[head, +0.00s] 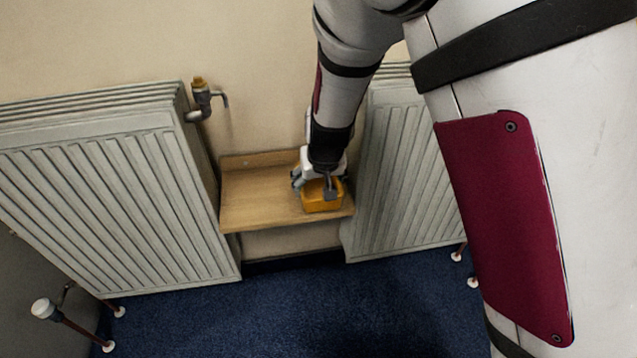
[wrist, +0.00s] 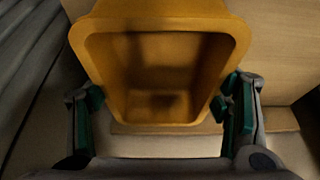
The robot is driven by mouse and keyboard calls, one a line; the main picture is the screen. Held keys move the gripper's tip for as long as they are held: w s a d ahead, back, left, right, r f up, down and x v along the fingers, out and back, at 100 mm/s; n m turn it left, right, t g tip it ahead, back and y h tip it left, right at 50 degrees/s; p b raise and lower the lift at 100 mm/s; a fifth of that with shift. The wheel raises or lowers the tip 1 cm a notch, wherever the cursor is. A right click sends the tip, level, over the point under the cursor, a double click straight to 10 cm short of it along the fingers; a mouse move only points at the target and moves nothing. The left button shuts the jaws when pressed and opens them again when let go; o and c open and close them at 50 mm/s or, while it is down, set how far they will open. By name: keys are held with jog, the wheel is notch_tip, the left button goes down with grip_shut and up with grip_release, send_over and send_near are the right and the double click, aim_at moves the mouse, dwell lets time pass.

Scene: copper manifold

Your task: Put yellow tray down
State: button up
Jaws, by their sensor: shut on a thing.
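The yellow tray (head: 322,203) is at the right part of the wooden shelf (head: 258,200) in the head view. I cannot tell whether it touches the shelf or is a little above it. In the wrist view the tray (wrist: 160,115) fills the upper middle, its inside showing empty. My gripper (head: 318,186) is at the tray from above and behind. In the wrist view my gripper (wrist: 160,110) has its green-padded fingers on either side of the tray, shut on it.
A left radiator (head: 100,200) and a right radiator (head: 400,180) flank the shelf closely. A tap (head: 204,102) sticks out of the wall above the shelf's left end. The shelf's left half is bare. Blue carpet (head: 300,310) lies below.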

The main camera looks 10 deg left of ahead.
jog(key=shift+f, duration=0.15)
jog(key=o, duration=1.2)
jog(key=shift+r, duration=0.35)
jog(key=p+v, duration=0.6)
jog(key=v, duration=0.5)
jog(key=shift+s+d+r, duration=0.1)
jog(key=shift+s+r, duration=0.05)
jog(key=shift+r, duration=0.2)
